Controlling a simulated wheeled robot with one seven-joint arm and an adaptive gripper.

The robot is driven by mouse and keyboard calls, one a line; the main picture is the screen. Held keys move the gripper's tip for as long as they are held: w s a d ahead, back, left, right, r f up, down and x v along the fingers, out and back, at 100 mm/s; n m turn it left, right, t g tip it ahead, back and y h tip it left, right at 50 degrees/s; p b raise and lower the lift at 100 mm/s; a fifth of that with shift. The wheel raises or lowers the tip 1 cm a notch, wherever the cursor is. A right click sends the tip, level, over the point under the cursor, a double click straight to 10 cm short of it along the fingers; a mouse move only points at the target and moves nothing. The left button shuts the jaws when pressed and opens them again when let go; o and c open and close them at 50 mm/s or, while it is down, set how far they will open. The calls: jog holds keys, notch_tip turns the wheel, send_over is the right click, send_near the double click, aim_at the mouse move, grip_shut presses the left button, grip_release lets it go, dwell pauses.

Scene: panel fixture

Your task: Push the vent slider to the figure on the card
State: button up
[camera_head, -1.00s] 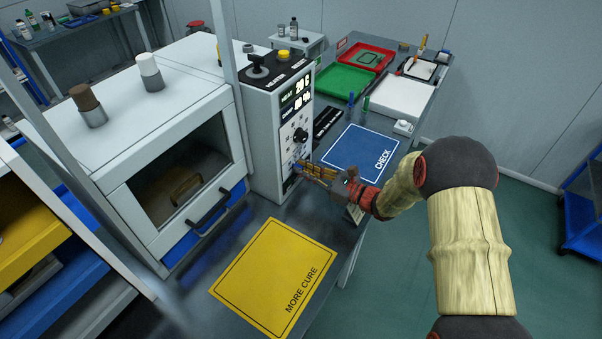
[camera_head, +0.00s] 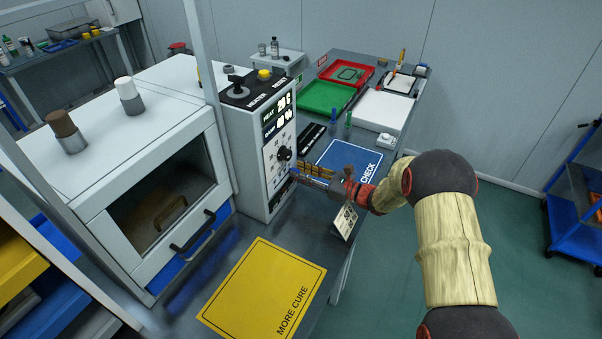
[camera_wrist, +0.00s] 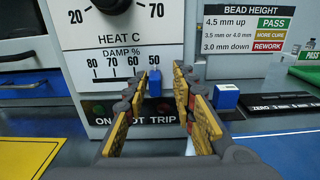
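The vent slider (camera_wrist: 154,83) is a small blue knob in the wrist view, below the DAMP % scale (camera_wrist: 120,68) and near its 50 mark. The scale runs from 80 at left to 50 at right. My gripper (camera_wrist: 158,79) has its yellow-padded fingers apart, one on each side of the slider; I cannot tell whether either touches it. In the head view my gripper (camera_head: 299,174) is at the lower front of the control panel (camera_head: 272,188). A white card (camera_head: 345,222) hangs at the bench edge beneath my wrist; its print is too small to read.
Above the scale is a HEAT C knob (camera_wrist: 110,4). A bead-height chart (camera_wrist: 244,30) is to the right. The cabinet (camera_head: 150,130) stands left of the panel. A yellow MORE CURE mat (camera_head: 262,288) and blue CHECK mat (camera_head: 350,160) lie on the bench.

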jog(key=shift+o, duration=0.2)
jog(key=shift+s, duration=0.1)
jog(key=v, duration=1.2)
jog(key=s+a+r+n+g+h, duration=0.35)
jog(key=s+r+n, duration=0.3)
jog(key=s, duration=0.35)
jog(key=s+a+r+n+g+h, duration=0.2)
jog(key=s+a+r+n+g, duration=0.25)
jog(key=s+n, duration=0.4)
jog(key=s+d+r+n+t+h, duration=0.2)
jog(key=s+d+r+n+h, duration=0.1)
jog(key=s+d, duration=0.4)
jog(key=s+d+r+n+t+h, duration=0.2)
jog(key=s+d+n+h, duration=0.4)
jog(key=s, duration=0.6)
jog(key=shift+d+r+t+h, duration=0.3)
jog(key=shift+d+r+h, duration=0.2)
jog(key=shift+d, duration=0.25)
